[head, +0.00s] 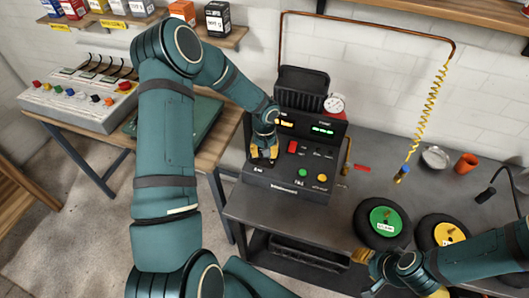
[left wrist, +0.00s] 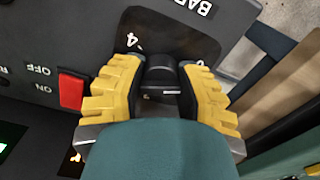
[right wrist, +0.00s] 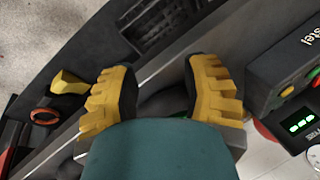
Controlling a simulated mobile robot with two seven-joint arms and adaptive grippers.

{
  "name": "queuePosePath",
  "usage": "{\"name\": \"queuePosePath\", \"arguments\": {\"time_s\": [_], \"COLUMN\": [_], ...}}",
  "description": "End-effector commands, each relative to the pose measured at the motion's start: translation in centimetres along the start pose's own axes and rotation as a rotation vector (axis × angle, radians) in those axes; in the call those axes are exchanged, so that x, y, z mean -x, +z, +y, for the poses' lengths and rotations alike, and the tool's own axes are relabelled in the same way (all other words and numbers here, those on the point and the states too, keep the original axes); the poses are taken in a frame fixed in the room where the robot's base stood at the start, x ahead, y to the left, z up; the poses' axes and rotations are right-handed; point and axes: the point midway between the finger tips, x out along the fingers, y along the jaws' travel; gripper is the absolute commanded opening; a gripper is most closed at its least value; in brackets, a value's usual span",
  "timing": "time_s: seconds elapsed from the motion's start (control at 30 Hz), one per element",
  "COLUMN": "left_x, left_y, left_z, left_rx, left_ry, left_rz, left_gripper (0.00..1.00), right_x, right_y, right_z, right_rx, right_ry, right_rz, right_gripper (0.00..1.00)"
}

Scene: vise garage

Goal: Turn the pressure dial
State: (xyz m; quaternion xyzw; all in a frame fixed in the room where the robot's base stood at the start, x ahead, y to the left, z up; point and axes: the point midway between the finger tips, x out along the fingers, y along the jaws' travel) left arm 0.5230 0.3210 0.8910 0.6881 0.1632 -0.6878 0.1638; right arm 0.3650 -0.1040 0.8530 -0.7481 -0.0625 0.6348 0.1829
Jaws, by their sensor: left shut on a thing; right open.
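The black pressure dial (left wrist: 162,72) sits on the dark panel of the compressor-like machine (head: 287,190). In the left wrist view it is between the yellow fingers of my left gripper (left wrist: 160,76), which is shut on it. The numeral 4 and the label BAR show near the dial. In the head view my left gripper (head: 264,153) covers the dial on the machine's left part. My right gripper (head: 400,275) is open and empty by the bench's front edge, below the wheels; it also shows open in the right wrist view (right wrist: 163,72).
A red switch (left wrist: 71,90) marked ON and OFF is close beside the left fingers. Green (head: 303,173) and yellow (head: 322,178) buttons are on the machine. Wheels with green (head: 385,221) and yellow (head: 449,233) hubs lie right of it. An orange cup (head: 467,163) stands behind.

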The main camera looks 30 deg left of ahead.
Motion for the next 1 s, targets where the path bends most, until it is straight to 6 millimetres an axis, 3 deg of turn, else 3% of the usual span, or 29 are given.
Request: {"name": "queuePosePath", "arguments": {"time_s": [1.0], "left_x": [0.02], "left_y": [0.01], "left_z": [0.03], "left_rx": [-0.953], "left_ry": [0.000], "left_rz": [0.000], "left_gripper": [0.00], "right_x": [-1.09], "right_y": [0.12], "right_z": [0.35], "right_rx": [0.000], "right_ry": [0.002], "right_rz": [0.000], "right_gripper": [0.47]}}
